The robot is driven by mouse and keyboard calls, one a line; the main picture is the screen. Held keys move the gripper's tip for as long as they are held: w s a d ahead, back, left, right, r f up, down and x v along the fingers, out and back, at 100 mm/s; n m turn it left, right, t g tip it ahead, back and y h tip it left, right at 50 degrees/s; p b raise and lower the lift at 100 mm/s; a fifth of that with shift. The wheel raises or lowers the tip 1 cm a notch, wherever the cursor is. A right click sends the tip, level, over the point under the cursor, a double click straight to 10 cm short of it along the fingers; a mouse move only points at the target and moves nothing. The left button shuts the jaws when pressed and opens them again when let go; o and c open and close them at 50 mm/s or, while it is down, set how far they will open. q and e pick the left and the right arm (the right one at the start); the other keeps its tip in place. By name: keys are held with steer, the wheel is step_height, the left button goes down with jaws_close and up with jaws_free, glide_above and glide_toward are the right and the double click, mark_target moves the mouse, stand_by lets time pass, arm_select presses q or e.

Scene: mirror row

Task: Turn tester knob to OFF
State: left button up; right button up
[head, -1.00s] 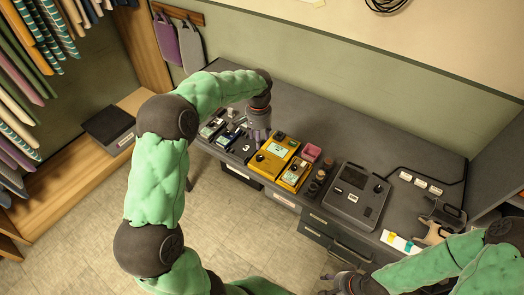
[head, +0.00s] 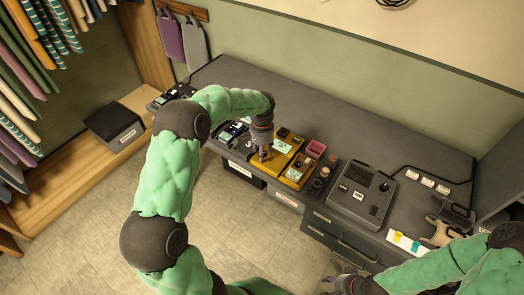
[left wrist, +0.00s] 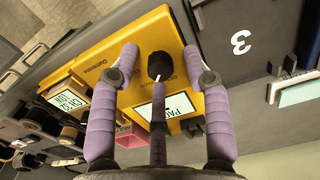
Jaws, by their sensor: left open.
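The yellow tester (head: 287,146) lies on the grey bench, and it fills the middle of the left wrist view (left wrist: 105,72). Its round black knob (left wrist: 160,65) stands near one end, beside a small screen (left wrist: 176,105) that seems to read "PASS". My left gripper (left wrist: 160,60) is open, with purple fingers spread either side of the knob and a third finger below it. I cannot tell if any finger touches the knob. In the head view the left gripper (head: 263,152) hides the knob. My right gripper (head: 345,284) is at the bottom edge, partly cut off.
A smaller yellow device (head: 299,171), a pink box (head: 315,149) and dark spools (head: 320,181) stand right of the tester. A large grey machine (head: 361,194) is farther right. Small devices (head: 234,130) lie to the left. The bench behind is clear.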

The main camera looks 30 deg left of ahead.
arm_select(q)
jaws_close()
steer(key=shift+n, duration=0.4)
steer(key=n+p, duration=0.1)
steer(key=n, duration=0.1)
steer(key=shift+r+n, duration=0.1)
steer(key=shift+n, duration=0.3)
steer(key=n+p, duration=0.1)
steer(key=n, duration=0.4)
steer(key=shift+n, duration=0.3)
jaws_free()
